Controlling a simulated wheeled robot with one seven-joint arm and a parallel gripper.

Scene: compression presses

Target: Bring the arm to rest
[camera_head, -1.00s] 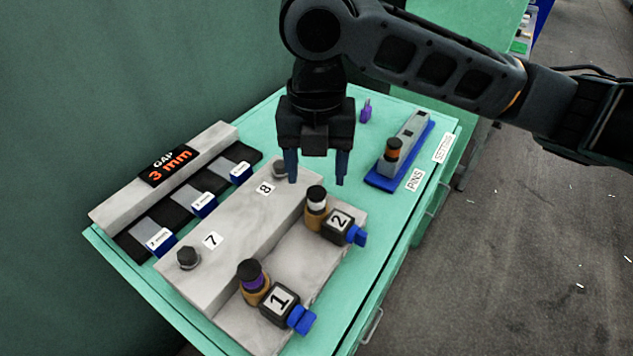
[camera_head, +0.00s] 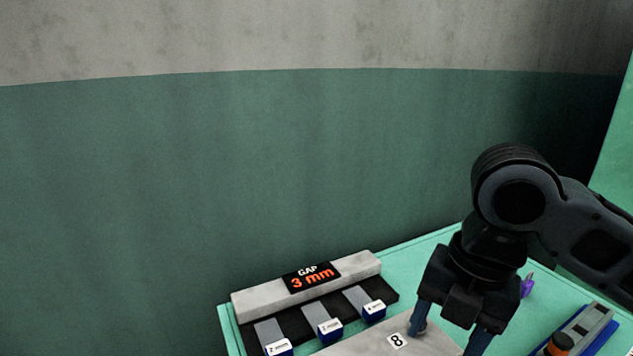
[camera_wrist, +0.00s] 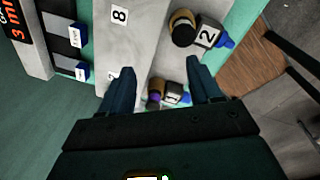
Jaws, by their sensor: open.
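My gripper (camera_head: 452,335) is open, with its two blue fingers pointing down over the right part of the grey press block (camera_head: 372,346), near label 8. Its fingertips run close to the lower edge of the head view. In the wrist view my gripper (camera_wrist: 160,85) shows its fingers spread apart with nothing held between them. Beyond the fingers in the wrist view stand the station marked 2 (camera_wrist: 207,37), with a dark-capped brown cylinder (camera_wrist: 183,28), and a second cylinder with a purple band (camera_wrist: 154,97), partly hidden near the right finger.
A grey bar with the "GAP 3 mm" sign (camera_head: 312,276) stands behind a black rack with several blue-ended gauges (camera_head: 329,329). A blue tray (camera_head: 597,335) and a purple piece (camera_head: 527,286) lie to the right on the green bench (camera_head: 430,250). A wall rises behind.

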